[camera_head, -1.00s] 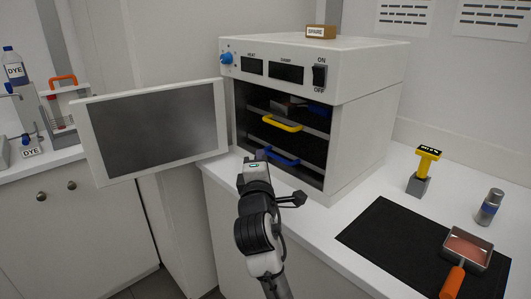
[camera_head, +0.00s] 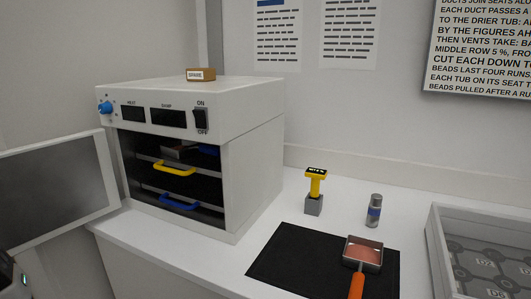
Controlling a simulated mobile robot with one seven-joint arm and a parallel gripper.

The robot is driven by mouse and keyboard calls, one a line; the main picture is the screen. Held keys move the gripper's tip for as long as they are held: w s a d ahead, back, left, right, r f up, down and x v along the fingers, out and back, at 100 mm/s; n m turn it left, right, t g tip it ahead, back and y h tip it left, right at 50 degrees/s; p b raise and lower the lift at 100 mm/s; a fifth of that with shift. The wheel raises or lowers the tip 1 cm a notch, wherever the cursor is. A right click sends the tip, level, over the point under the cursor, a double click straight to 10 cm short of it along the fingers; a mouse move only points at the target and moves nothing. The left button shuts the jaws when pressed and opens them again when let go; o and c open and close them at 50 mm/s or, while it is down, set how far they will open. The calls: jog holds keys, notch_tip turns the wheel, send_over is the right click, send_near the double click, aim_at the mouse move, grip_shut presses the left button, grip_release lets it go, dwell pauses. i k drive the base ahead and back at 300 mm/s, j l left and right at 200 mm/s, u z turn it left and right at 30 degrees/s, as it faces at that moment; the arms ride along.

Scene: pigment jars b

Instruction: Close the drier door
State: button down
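The drier (camera_head: 255,170) is a white box on the counter with a knob, displays and an ON/OFF switch on its front. Its door (camera_head: 58,190), a white frame with a dark pane, stands open, swung out to the left and cut off by the left edge. Inside the open front are racks with a yellow handle (camera_head: 174,168) and a blue handle (camera_head: 179,203). A grey item sits on the upper rack. A small dark part of my arm shows at the lower left edge. My gripper's fingers are out of view.
A grey tray (camera_head: 439,250) stands far right. A SPARE block (camera_head: 201,74) sits on top of the drier.

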aim_at(51, 188)
jog(key=j+u, duration=0.15)
jog(key=u, duration=1.35)
jog(key=i+u, duration=0.15)
jog(key=i, duration=0.25)
